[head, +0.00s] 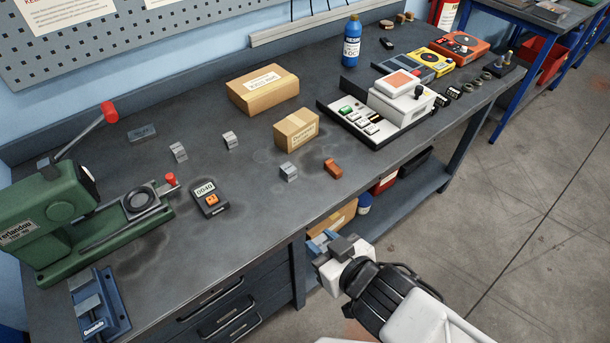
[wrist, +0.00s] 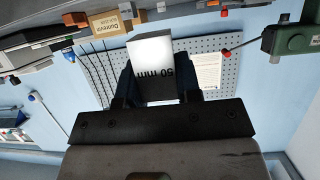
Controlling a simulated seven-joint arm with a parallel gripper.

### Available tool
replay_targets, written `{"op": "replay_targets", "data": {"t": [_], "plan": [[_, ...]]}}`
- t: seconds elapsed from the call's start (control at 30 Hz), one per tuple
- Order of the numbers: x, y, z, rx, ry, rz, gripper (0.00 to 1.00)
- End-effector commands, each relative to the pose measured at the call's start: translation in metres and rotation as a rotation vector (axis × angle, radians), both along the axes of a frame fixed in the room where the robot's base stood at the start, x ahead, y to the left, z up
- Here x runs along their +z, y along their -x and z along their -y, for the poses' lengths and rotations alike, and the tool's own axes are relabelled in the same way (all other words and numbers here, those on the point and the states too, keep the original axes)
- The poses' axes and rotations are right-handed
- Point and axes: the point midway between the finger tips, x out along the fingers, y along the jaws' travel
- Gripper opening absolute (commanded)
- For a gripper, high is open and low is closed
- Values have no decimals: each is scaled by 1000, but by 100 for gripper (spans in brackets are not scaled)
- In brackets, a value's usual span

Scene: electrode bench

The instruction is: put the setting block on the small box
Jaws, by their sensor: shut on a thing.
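The setting block, a pale grey metal block marked "50 mm", is between my gripper's dark fingers (wrist: 157,90) in the wrist view (wrist: 152,52). My gripper (head: 332,247) is shut on it, in front of the bench edge at lower middle of the head view, away from the boxes. The small box (head: 296,130) is a closed brown carton with a label, standing on the bench near its middle. A labelled carton, apparently the same one, shows upside down in the wrist view (wrist: 103,26). Its top looks bare.
A larger carton (head: 262,91) stands behind the small box. A grey block (head: 288,172) and a red-brown block (head: 333,169) lie in front of it. A white device (head: 398,100) is to its right. A green press (head: 65,220) and handheld meter (head: 209,198) are left.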

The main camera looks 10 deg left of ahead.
Motion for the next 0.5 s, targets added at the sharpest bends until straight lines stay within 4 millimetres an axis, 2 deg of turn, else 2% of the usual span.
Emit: {"op": "replay_targets", "data": {"t": [0.27, 0.5], "plan": [[4, -4, -2, 0, -1, 1, 0], [17, -19, -11, 2, -1, 2, 0]]}}
